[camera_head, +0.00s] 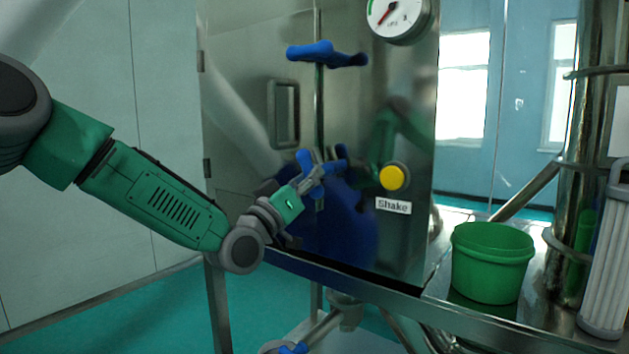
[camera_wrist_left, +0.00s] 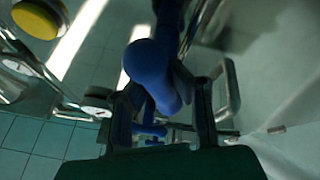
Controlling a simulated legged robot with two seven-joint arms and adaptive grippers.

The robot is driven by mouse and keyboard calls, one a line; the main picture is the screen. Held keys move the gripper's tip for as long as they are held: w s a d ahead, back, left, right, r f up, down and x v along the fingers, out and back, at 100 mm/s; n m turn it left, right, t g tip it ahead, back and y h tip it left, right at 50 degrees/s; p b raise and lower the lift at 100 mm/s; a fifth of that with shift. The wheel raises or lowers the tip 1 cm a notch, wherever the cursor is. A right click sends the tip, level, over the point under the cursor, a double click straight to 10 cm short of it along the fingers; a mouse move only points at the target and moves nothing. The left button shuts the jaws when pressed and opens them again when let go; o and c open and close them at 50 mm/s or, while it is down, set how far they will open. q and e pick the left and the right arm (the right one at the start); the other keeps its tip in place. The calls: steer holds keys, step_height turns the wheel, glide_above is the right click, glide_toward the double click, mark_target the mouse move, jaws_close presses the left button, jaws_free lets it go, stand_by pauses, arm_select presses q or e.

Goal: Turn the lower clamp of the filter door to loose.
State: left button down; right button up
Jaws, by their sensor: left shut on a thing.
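The steel filter door (camera_head: 240,100) fills the middle of the head view, with a recessed handle (camera_head: 284,113) on it. The upper blue clamp (camera_head: 327,54) lies roughly level across the door's edge. The lower blue clamp (camera_head: 311,174) is partly hidden by my left gripper (camera_head: 311,182). The gripper is shut on one arm of this clamp, which looks tilted in the head view. In the left wrist view the blue clamp (camera_wrist_left: 152,75) sits between the dark fingers of my left gripper (camera_wrist_left: 165,105). My right gripper is not in view.
A yellow button (camera_head: 393,178) with a "Shake" label (camera_head: 393,206) is right of the lower clamp. A gauge (camera_head: 398,15) is above. A green bucket (camera_head: 490,264) and a white pleated filter (camera_head: 608,265) stand at the right.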

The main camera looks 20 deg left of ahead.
arm_select(q)
steer(key=shift+a+r+m+g+h+b, duration=0.2)
steer(key=shift+m+h, duration=0.25)
steer(key=shift+m, duration=0.6)
steer(key=shift+d+r+m+g+h+b, duration=0.1)
steer(key=shift+m+g+h, duration=0.3)
steer(key=shift+m, duration=0.7)
steer(key=shift+a+r+m+g+h+b, duration=0.15)
steer(key=shift+m+h, duration=0.3)
steer(key=shift+m, duration=0.6)
stand_by(1.4)
steer(key=shift+d, duration=0.1)
stand_by(0.4)
steer(key=c, duration=1.4)
jaws_free()
steer(key=shift+s, duration=0.1)
steer(key=shift+a+f, duration=0.2)
steer(key=shift+f, duration=0.2)
steer(key=v, duration=1.1)
steer(key=shift+s+a, duration=0.25)
steer(key=shift+s, duration=0.1)
steer(key=shift+r, duration=0.1)
